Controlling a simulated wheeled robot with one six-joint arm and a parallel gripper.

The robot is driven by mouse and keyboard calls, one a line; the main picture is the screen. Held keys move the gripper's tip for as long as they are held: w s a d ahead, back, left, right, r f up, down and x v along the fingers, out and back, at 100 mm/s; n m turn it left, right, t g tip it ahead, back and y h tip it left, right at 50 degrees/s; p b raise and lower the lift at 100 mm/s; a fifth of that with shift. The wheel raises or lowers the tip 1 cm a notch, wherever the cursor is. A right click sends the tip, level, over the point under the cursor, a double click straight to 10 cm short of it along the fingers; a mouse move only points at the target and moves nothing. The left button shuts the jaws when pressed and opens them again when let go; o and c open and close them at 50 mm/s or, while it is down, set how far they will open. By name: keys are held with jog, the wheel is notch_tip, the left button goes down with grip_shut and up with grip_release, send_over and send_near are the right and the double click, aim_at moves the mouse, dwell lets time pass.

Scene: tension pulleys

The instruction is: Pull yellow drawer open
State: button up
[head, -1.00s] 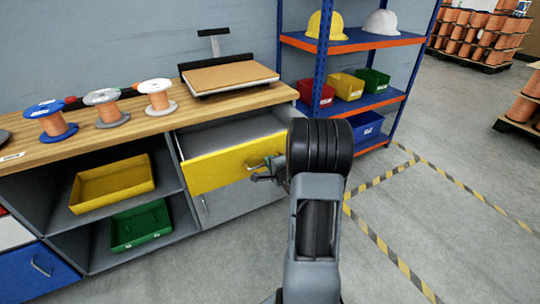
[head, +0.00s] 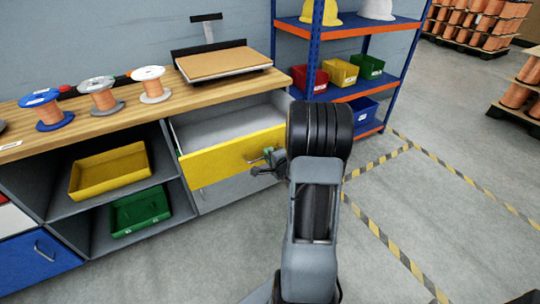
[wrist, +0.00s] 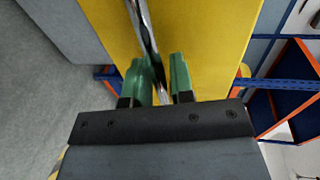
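The yellow drawer (head: 225,158) stands pulled out of the grey cabinet under the wooden worktop, and its empty grey inside (head: 225,122) shows. Its yellow front also fills much of the wrist view (wrist: 215,40). My gripper (head: 268,160) is at the right part of the drawer front. In the wrist view, the green fingers of my gripper (wrist: 160,78) are on both sides of the shiny metal handle (wrist: 144,25) and look closed on it. In the head view the handle is mostly hidden by my gripper.
Left of the drawer are open shelves with a yellow bin (head: 110,172) and a green bin (head: 140,212). A blue drawer (head: 38,265) is below left. Spools and a scale (head: 222,64) stand on the worktop (head: 120,96). A blue rack (head: 350,92) is behind. The floor (head: 400,210) at right is clear.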

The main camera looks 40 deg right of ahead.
jog(key=shift+o, duration=1.1)
jog(key=shift+s, duration=0.1)
jog(key=p+v, duration=1.2)
jog(key=v, duration=0.1)
jog(key=shift+s, duration=0.25)
